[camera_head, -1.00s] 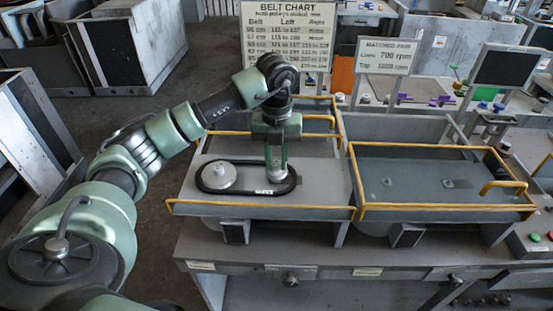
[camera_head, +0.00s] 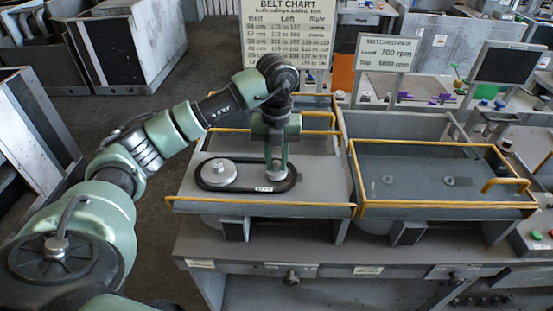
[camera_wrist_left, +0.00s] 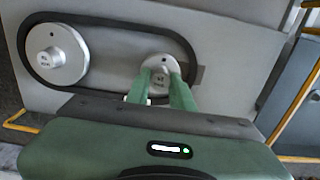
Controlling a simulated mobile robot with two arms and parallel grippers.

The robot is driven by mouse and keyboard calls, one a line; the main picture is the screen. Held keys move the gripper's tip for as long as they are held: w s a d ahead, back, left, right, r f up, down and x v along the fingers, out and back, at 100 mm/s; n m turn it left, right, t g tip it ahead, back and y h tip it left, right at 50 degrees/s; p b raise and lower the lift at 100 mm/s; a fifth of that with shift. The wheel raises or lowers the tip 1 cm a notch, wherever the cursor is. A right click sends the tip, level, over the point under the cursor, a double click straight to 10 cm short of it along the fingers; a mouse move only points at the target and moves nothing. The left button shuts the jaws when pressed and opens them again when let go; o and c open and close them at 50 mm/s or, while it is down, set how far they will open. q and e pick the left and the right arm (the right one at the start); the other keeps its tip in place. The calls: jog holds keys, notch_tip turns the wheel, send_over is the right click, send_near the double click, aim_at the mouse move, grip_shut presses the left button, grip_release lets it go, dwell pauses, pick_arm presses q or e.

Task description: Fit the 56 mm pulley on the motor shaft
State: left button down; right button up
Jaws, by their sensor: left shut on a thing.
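A small pale pulley (camera_wrist_left: 162,70) with a printed mark too small to read is at the right end of a black belt loop. In the head view this pulley (camera_head: 276,174) is at the lower end of my left gripper (camera_head: 277,165). In the wrist view the green fingers of my left gripper (camera_wrist_left: 160,88) are shut on it, one on each side. A larger silver pulley (camera_wrist_left: 57,54) is at the left end of the loop; it also shows in the head view (camera_head: 217,172). The motor shaft is hidden. My right gripper is out of view.
The black belt (camera_head: 240,189) goes around both pulleys on the left grey deck, inside a yellow rail (camera_head: 260,205). A second railed bay (camera_head: 420,185) on the right has two small fittings. A belt chart (camera_head: 292,40) stands behind.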

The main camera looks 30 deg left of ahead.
pick_arm(q)
jog(key=shift+f, duration=0.25)
dwell(0.3)
jog(key=shift+f+b, duration=0.25)
jog(key=shift+b, duration=0.1)
jog(key=c, duration=1.1)
grip_release()
jog(key=shift+c, duration=0.2)
jog(key=shift+r, duration=0.1)
jog(key=shift+r+p, duration=2.7)
jog(key=shift+r, duration=1.05)
jog(key=shift+f, duration=0.1)
